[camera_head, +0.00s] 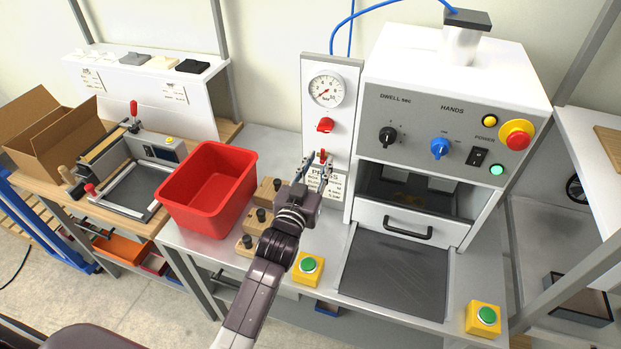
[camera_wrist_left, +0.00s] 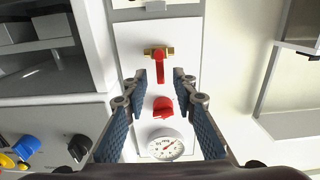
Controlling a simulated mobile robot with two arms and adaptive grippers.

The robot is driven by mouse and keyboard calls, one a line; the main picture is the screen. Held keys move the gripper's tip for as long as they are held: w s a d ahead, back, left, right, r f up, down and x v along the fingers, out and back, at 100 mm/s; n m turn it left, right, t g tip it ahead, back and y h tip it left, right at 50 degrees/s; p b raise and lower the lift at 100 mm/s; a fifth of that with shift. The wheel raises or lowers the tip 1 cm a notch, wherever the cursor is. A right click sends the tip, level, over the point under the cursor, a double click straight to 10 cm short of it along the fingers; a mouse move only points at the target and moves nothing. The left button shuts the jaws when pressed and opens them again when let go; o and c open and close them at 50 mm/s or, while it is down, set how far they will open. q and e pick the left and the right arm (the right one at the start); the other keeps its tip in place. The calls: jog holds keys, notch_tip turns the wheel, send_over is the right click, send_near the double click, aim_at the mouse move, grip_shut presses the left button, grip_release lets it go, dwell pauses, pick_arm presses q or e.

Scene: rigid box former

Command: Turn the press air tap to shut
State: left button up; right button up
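The air tap shows in the left wrist view as a red lever (camera_wrist_left: 160,68) on a small brass body (camera_wrist_left: 148,52). The lever stands crosswise to the brass body and points toward the gauge. In the head view the tap (camera_head: 322,155) shows low on the white panel, partly hidden by my left gripper (camera_head: 316,170). In the left wrist view my left gripper (camera_wrist_left: 157,82) is open, its fingertips on either side of the lever's end. Gaps show on both sides, with nothing held. Whether the fingertips reach the lever's depth is unclear. My right gripper is not in view.
A red knob (camera_head: 325,125) and a round gauge (camera_head: 325,90) sit above the tap on the panel. The press (camera_head: 450,110) stands right of it. A red bin (camera_head: 205,190) and wooden blocks (camera_head: 268,190) lie left. A green button box (camera_head: 308,268) is at the front.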

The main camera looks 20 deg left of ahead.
pick_arm(q)
jog(key=s, duration=1)
jog(key=shift+s+a, duration=0.2)
jog(key=shift+s, duration=0.15)
dwell(0.7)
